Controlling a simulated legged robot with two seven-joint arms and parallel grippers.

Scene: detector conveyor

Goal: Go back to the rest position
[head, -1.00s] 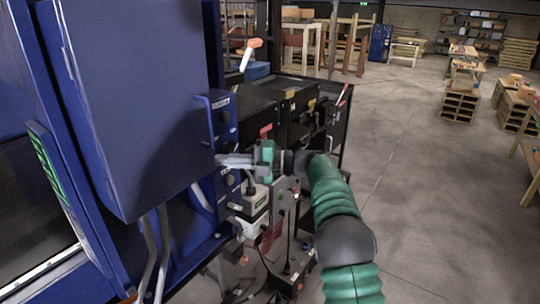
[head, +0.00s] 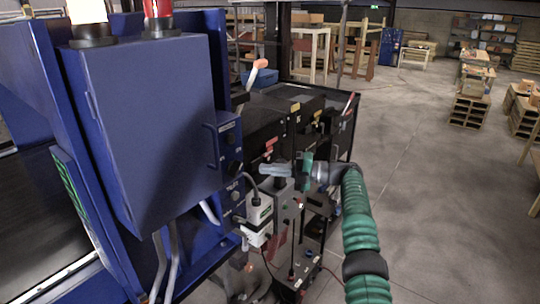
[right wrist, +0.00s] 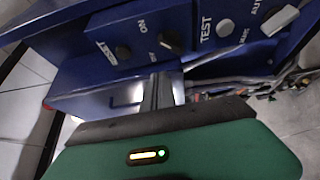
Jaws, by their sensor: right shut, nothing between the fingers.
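My right gripper (head: 268,170) is shut and empty in the head view, at the end of my green right arm. It points left, in front of the machine's blue control panel (head: 232,190) and apart from the blue cabinet door (head: 155,120). In the right wrist view the shut fingers (right wrist: 158,92) point at the blue panel (right wrist: 185,40), which has labelled knobs and a TEST button (right wrist: 225,28). I cannot tell the exact gap to the panel. My left gripper is not in view.
Black machine housings (head: 300,115) and a white box with cables (head: 260,210) stand close to my right gripper. A floor-standing device (head: 298,268) is below it. The concrete floor (head: 430,190) to the right is clear. Pallets (head: 470,110) stand farther back.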

